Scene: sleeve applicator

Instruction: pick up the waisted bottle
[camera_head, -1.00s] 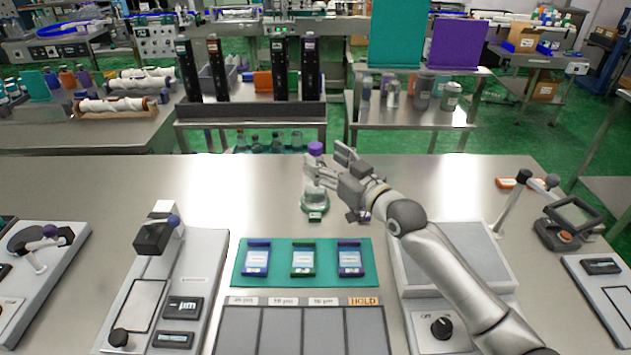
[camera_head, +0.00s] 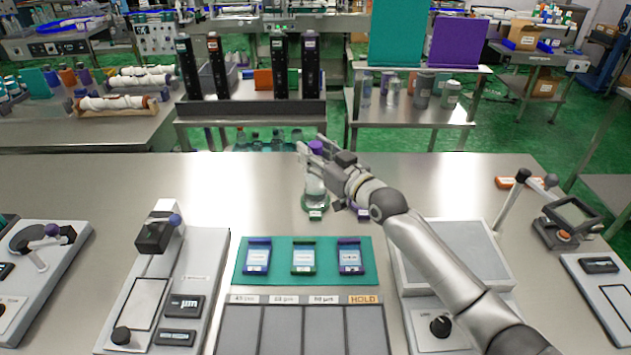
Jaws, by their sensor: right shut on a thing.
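The waisted bottle (camera_head: 315,191) is clear with a purple cap (camera_head: 316,147). It stands upright on a green round base with a small label, on the steel table behind the teal mat. My right gripper (camera_head: 312,152) is at the bottle's top, its fingers on both sides of the cap and neck, shut on it. The gripper hides part of the bottle's upper body. My left gripper is not in view.
The teal mat (camera_head: 281,276) with three small labelled packs lies in front of the bottle. A grey scale-like device (camera_head: 455,255) is at right, a lever device (camera_head: 195,270) at left. The table (camera_head: 120,180) is clear left of the bottle.

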